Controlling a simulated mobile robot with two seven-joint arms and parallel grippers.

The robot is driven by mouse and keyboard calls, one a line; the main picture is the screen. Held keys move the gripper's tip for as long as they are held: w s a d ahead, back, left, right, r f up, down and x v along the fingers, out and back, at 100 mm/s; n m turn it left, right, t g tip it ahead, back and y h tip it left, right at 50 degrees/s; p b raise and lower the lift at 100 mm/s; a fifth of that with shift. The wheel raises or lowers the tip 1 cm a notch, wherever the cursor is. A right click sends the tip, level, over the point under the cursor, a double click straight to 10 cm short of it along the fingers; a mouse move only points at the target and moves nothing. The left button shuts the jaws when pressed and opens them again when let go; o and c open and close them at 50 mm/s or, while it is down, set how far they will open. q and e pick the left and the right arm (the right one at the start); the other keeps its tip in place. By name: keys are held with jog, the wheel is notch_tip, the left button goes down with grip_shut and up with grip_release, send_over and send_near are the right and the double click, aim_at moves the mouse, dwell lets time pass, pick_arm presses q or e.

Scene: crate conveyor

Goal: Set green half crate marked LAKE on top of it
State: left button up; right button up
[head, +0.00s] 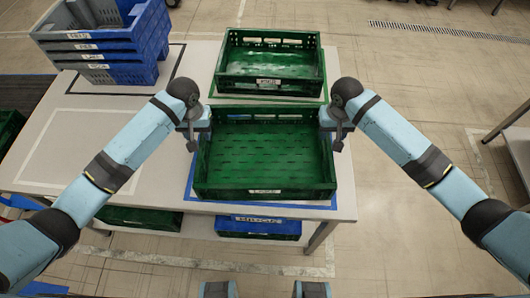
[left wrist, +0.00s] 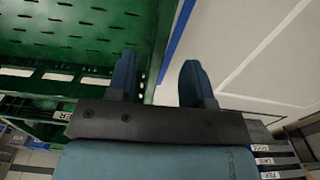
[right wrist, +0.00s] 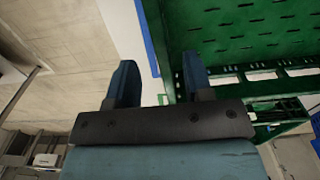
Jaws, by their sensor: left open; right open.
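A green half crate (head: 264,193) stands on the table within a blue outline; its front label is small but seems to read LAKE. It is empty. My left gripper (head: 192,138) is open at its left side wall; in the left wrist view (left wrist: 157,72) the wall shows between the fingers. My right gripper (head: 336,140) is open at its right side wall, and the right wrist view (right wrist: 160,72) shows that wall between the fingers. Another green crate (head: 268,82) stands directly behind, within a green outline; its label is too small to read surely.
A stack of blue and grey crates (head: 95,60) stands at the table's back left, within a black outline. The table's left front (head: 75,150) is clear, with a white outline. A green crate (head: 140,218) and a blue crate (head: 258,228) sit below the table top.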

aim_at(201, 142)
pick_arm(q)
notch_tip(201, 142, down, 8)
pick_arm(e)
notch_tip(201, 142, down, 8)
pick_arm(q)
grip_shut()
pick_arm(e)
grip_shut()
